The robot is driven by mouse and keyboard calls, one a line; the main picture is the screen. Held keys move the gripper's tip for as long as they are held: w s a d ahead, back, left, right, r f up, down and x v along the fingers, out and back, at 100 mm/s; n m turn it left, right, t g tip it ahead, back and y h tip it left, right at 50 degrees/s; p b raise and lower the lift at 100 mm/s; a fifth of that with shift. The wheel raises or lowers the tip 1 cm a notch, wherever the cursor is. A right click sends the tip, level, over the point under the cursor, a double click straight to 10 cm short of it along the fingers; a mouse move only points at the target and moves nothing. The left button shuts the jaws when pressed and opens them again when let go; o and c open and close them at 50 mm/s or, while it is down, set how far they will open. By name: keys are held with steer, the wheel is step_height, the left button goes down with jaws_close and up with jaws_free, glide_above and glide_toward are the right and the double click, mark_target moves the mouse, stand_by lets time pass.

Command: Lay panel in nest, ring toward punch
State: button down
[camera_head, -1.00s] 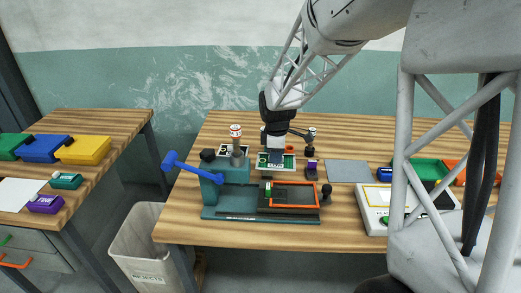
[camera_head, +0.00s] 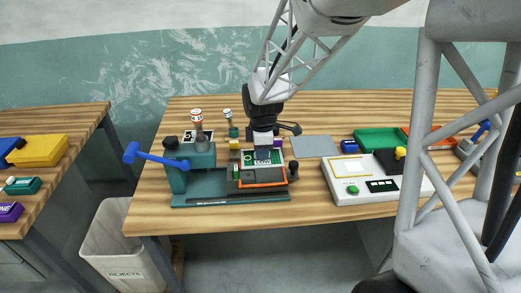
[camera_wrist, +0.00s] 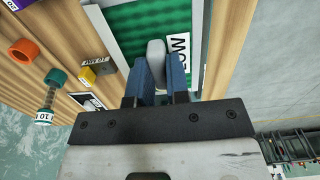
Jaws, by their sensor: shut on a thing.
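The panel (camera_head: 276,157) is a green sheet with a pale border and a white label. My gripper (camera_head: 263,153) is shut on it and holds it over the back part of the nest. In the wrist view, the blue fingers (camera_wrist: 160,75) close on a grey grip on the green panel (camera_wrist: 123,32). The nest (camera_head: 240,186) is a dark bed with an orange front edge, partly hidden by the panel. I cannot tell whether the panel touches it. The punch (camera_head: 177,178) is a teal press with a blue lever, left of the nest. I cannot make out the ring.
A white device (camera_head: 345,189) with a green button stands to the right. A grey plate (camera_head: 314,146) and a green tray (camera_head: 380,140) lie behind it. Stamp-like posts (camera_head: 197,120) stand behind the punch. A rejects bin (camera_head: 108,247) is on the floor at left.

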mark_target(262, 175)
stand_by(0.4)
steer(key=shift+f, duration=3.1)
steer(key=shift+f, duration=0.35)
steer(key=c, duration=1)
jaws_free()
steer(key=shift+r, duration=0.15)
steer(key=shift+r, duration=3.75)
